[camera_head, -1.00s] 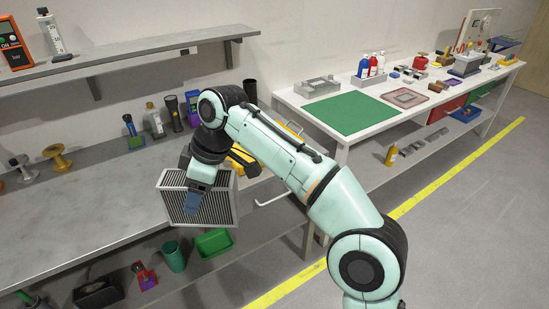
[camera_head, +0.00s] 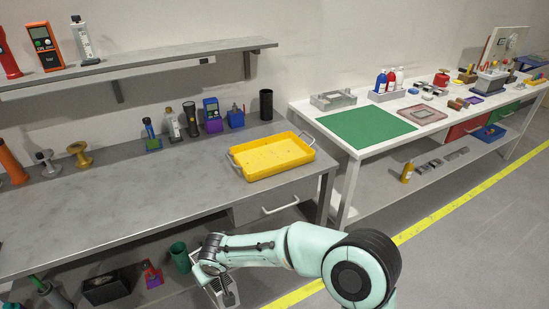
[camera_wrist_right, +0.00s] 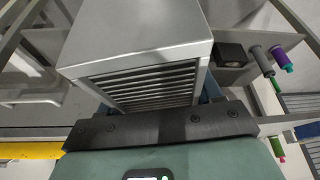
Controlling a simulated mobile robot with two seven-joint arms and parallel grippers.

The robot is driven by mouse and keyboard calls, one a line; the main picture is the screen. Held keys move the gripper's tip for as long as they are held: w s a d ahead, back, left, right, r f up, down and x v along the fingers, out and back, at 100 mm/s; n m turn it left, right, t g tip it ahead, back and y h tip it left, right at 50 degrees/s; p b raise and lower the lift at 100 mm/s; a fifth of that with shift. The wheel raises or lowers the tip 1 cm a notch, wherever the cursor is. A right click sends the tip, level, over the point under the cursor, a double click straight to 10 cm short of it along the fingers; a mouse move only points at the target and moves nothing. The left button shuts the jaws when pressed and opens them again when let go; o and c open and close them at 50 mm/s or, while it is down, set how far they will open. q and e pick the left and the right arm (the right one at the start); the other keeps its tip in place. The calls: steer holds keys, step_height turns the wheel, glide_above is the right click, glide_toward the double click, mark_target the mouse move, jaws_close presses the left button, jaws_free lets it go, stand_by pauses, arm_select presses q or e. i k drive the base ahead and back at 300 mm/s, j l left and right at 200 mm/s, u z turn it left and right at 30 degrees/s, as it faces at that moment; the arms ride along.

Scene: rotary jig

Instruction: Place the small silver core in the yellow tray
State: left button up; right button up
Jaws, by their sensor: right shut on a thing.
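The silver core is a box-shaped metal block with dark fins, and it fills much of the right wrist view (camera_wrist_right: 140,35). My right gripper (camera_wrist_right: 153,97) is shut on it. In the head view the core (camera_head: 222,291) shows at the bottom, partly hidden by my right gripper (camera_head: 212,272), lower in the picture than the bench's front edge. The yellow tray (camera_head: 272,157) lies on the right end of the grey bench, with wire handles and no object visible inside. My left gripper is in neither view.
The grey bench (camera_head: 130,205) is clear across its middle, with several tools and spools along its back. A black cylinder (camera_head: 266,105) stands behind the tray. A drawer with a handle (camera_head: 281,207) is under it. A white table with a green mat (camera_head: 365,127) stands to the right.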

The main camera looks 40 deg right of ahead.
mark_target(272, 158)
steer(key=l, duration=1.75)
steer(key=k, duration=0.05)
